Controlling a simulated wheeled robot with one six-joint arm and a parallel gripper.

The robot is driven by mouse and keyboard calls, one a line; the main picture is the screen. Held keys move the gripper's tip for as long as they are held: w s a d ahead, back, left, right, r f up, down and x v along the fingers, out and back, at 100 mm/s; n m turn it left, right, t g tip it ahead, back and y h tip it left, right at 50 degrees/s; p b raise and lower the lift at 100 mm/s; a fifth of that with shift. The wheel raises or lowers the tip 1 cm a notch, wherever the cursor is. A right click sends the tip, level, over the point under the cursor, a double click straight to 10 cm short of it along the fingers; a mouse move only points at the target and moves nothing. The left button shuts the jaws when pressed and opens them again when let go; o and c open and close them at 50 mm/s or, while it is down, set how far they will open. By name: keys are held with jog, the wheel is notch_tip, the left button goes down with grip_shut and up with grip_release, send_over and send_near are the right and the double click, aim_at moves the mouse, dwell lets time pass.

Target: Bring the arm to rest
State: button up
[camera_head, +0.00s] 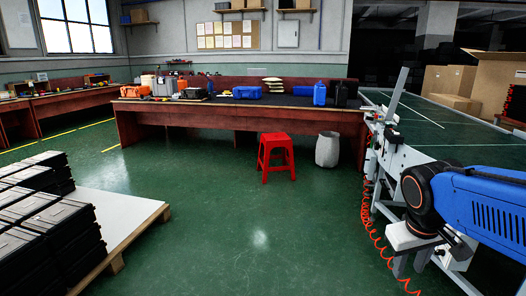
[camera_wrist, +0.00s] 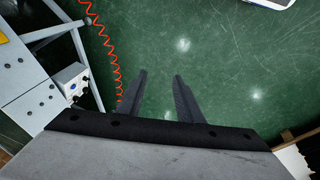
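My gripper (camera_wrist: 160,82) shows in the wrist view as two dark, slim fingers. The fingers stand apart with only green floor seen between them, so it is open and empty. No object is in contact with the fingertips.
The conveyor (camera_head: 432,126) runs along the right, with an orange coiled hose (camera_head: 374,240) beside its legs. A red stool (camera_head: 276,157) and a grey bin (camera_head: 327,150) stand before the workbench (camera_head: 240,118). A pallet (camera_head: 117,214) holds black crates (camera_head: 45,228) at left. The middle floor is clear.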

jog(key=s+a+f+t+y, duration=0.2)
jog(key=s+a, duration=0.3)
jog(key=s, duration=0.3)
jog(key=shift+s+f+m, duration=0.15)
jog(key=shift+f+m, duration=0.05)
jog(key=shift+m, duration=0.2)
